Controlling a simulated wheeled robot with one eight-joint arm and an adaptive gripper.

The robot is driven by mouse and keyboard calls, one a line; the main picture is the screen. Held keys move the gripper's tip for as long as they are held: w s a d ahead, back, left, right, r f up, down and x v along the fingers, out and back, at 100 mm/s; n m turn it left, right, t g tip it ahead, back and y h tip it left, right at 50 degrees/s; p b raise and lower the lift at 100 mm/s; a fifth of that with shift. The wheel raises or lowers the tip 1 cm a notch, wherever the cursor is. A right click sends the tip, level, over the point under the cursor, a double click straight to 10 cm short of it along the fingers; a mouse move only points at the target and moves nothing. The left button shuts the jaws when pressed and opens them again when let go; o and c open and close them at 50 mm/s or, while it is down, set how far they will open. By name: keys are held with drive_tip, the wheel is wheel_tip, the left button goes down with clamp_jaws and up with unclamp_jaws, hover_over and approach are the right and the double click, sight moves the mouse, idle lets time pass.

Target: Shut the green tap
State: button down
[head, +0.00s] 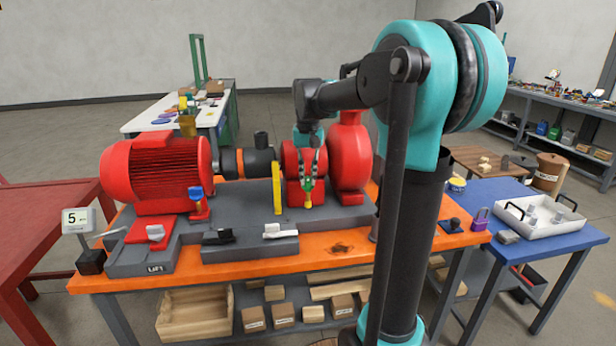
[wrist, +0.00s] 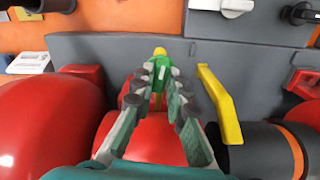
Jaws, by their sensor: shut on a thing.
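The green tap (head: 308,186) sits at the front of the red pump housing on the grey skid, with a yellow part below the green in the head view. In the wrist view the green tap (wrist: 158,68) shows between the fingertips, with a yellow end just beyond it. My gripper (head: 308,174) reaches down to it from above. In the wrist view my gripper (wrist: 155,75) is shut on the tap, its two fingers on either side of the green part. The fingers partly hide the tap, so its turn angle is hard to tell.
A yellow upright lever (head: 277,188) stands close to the left of the tap. A blue-handled valve (head: 196,194), a black handle (head: 218,236) and a white handle (head: 272,230) lie further along the skid. The red motor (head: 158,175) fills the left side.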

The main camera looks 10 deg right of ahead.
drive_tip(key=m, duration=1.2)
drive_tip(key=shift+m, duration=1.9)
drive_tip(key=c, duration=1.5)
unclamp_jaws()
drive_tip(key=shift+c, duration=0.2)
